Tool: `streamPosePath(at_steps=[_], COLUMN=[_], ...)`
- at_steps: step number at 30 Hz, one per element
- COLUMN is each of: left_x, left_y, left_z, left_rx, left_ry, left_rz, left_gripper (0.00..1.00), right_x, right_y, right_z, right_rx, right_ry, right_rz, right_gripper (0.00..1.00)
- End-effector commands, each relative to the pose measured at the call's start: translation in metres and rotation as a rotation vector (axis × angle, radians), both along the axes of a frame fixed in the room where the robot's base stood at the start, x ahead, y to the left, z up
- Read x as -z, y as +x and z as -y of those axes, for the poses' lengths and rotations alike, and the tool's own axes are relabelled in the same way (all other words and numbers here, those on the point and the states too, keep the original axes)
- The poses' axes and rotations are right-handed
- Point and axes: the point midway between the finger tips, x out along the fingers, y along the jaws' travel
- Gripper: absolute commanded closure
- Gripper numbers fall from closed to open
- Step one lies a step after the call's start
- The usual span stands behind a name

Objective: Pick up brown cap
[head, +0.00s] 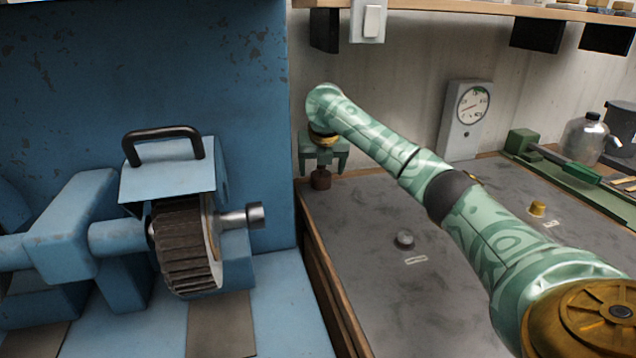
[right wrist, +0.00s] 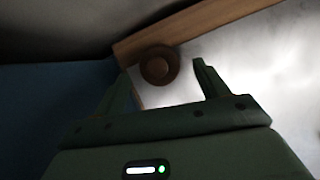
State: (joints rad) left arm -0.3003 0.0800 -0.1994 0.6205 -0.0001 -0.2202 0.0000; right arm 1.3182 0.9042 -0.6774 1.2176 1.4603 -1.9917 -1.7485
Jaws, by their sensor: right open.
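The brown cap (head: 321,180) is a small, dark brown round piece at the back left corner of the grey-topped bench, close to the blue machine. My right gripper (head: 322,171) is over it, pointing down, with its green fingers apart and the cap below and between the tips. In the right wrist view the cap (right wrist: 158,67) shows as a brown disc with a darker ring, between the open fingertips (right wrist: 161,68). I cannot tell whether a finger touches it. My left gripper is not in view.
The blue grinding machine (head: 168,184) stands directly left of the bench (head: 360,285). A silver cap (head: 404,239) and a brass cap (head: 537,208) sit on the bench. A gauge (head: 466,118) stands at the back wall, below a shelf (head: 470,9). A jar (head: 585,140) is at right.

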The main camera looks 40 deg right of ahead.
Motion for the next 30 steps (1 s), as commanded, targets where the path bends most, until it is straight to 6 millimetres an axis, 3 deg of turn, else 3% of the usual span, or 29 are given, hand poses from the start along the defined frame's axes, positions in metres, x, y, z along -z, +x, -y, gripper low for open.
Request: streamPosePath(at_steps=[1,3,11,16,17,30], left_x=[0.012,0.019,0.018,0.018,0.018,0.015], left_y=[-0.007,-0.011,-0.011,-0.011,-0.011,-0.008], left_z=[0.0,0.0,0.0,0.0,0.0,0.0], left_rx=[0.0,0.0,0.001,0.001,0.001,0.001], left_ry=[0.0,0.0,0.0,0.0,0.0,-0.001], left_rz=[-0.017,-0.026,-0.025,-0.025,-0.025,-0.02], left_gripper=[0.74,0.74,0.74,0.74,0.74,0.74], right_x=[0.019,0.029,0.025,0.025,0.025,0.023], right_y=[0.003,0.007,0.008,0.008,0.008,0.006], right_z=[0.002,0.005,0.007,0.007,0.007,0.006], right_rx=[0.001,0.001,-0.001,-0.001,-0.001,-0.001], right_ry=[0.0,-0.002,-0.002,-0.002,-0.002,-0.001], right_rz=[-0.008,-0.008,0.001,0.0,0.0,-0.001], right_gripper=[0.27,0.27,0.27,0.71,0.74,0.74])
